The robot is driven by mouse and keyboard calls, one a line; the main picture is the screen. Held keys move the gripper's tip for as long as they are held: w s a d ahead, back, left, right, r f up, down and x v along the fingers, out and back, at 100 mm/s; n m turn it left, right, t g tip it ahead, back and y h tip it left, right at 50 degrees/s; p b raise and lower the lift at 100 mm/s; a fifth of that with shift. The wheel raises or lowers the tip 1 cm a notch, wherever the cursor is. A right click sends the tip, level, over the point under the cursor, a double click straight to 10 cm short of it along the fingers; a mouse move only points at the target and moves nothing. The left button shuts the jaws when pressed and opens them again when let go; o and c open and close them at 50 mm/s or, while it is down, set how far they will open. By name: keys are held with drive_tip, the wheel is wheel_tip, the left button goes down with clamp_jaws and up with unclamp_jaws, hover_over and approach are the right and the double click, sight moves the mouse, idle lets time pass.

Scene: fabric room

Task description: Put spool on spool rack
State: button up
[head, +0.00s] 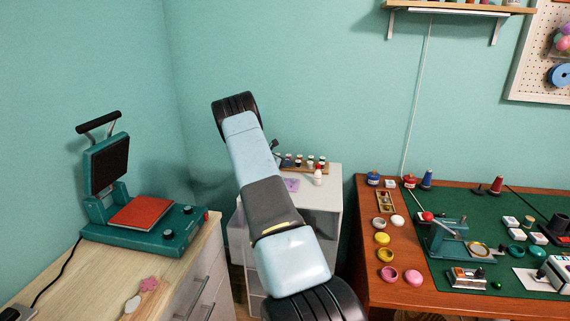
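A small wooden rack (322,169) holding several small spools or bottles with dark and red parts stands on the white cabinet. It looks like the spool rack, and its left end is hidden by my arm. A small white spool-like piece with a red top (318,176) stands just in front of it. Cone-shaped spools, one blue (427,180) and one red (496,186), stand on the right table. My arm crosses the middle of the view. A small dark part shows beside it near the rack, but my gripper's fingers cannot be made out.
A flat purple piece (292,185) lies on the white cabinet (322,198). A teal heat press (141,214) stands on the light wooden counter at left. The brown table (378,293) at right has a green mat (460,204) crowded with small tools, pots and a small machine.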

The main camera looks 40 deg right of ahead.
drive_tip(key=o, duration=0.5)
drive_tip(key=shift+a, duration=0.1)
drive_tip(key=v, duration=1.3)
drive_tip(key=shift+a+r, duration=0.15)
drive_tip(key=shift+a, duration=0.1)
